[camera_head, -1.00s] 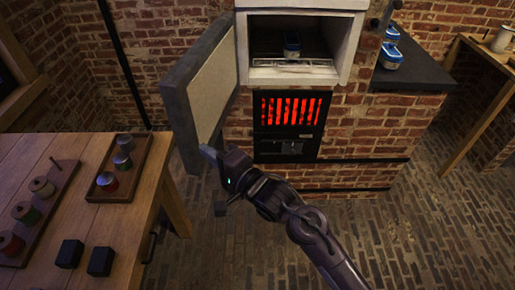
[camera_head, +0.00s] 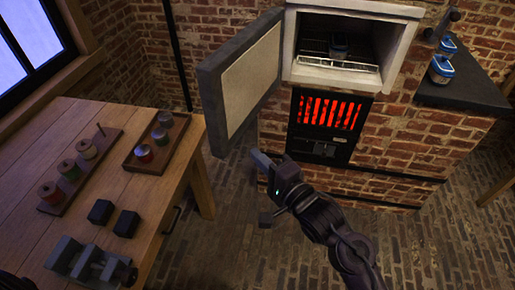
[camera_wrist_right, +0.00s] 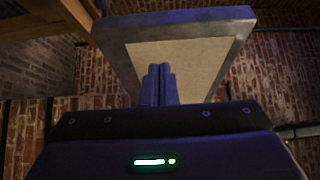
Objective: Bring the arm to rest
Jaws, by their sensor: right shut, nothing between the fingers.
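My right gripper (camera_head: 260,161) hangs in front of the brick oven, just below the open oven door (camera_head: 242,85). It is shut and empty. In the right wrist view its two fingers (camera_wrist_right: 159,84) stand pressed together, with the pale inner panel of the door (camera_wrist_right: 180,65) behind them. In the head view a gap of floor or shadow shows around the gripper, and I cannot tell its exact distance from the door. My left gripper is not in view.
Blue-lidded containers (camera_head: 442,68) sit on the dark ledge at right. The wooden table (camera_head: 150,195) at left carries spools, a tray (camera_head: 181,150), black blocks and a grey vise (camera_head: 90,264).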

